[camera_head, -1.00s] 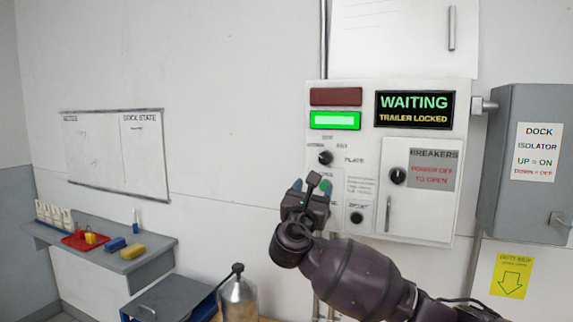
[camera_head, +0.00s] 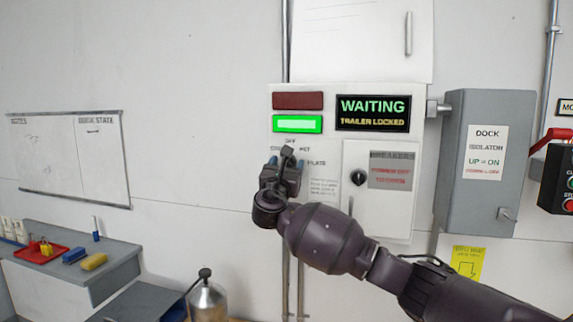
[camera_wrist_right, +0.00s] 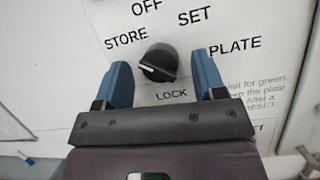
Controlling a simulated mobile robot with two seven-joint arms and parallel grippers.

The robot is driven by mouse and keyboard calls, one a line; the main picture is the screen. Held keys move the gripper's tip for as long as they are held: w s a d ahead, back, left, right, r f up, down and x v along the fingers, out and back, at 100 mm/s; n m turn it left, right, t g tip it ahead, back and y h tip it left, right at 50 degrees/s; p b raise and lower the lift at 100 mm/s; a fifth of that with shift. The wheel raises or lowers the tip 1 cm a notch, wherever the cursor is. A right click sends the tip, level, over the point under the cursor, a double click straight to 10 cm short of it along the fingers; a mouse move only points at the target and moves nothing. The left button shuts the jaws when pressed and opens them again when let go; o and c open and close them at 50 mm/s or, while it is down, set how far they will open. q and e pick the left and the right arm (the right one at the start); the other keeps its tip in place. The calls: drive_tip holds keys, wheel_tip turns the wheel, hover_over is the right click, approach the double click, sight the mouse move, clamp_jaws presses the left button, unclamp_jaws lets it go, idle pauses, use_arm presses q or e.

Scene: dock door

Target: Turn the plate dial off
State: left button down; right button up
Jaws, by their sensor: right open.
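The plate dial (camera_wrist_right: 158,62) is a black round knob on the white control panel (camera_head: 420,120). In the right wrist view the labels OFF, STORE, SET and LOCK surround it, with PLATE at its right. Its white mark sits at its left side, roughly between STORE and LOCK. My right gripper (camera_wrist_right: 165,82) is open. Its blue fingers stand either side of the dial, with a gap on each side; how far they are from the panel is unclear. In the head view my right gripper (camera_head: 285,170) covers the dial. My left gripper is not in view.
A screen (camera_head: 373,113) reads WAITING, TRAILER LOCKED, beside a lit green lamp (camera_head: 297,124) and a dark red lamp (camera_head: 298,100). The breakers door (camera_head: 385,215) with its knob is to the right. A grey isolator box (camera_head: 485,165) stands farther right.

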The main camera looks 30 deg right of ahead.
drive_tip(key=c, duration=0.9)
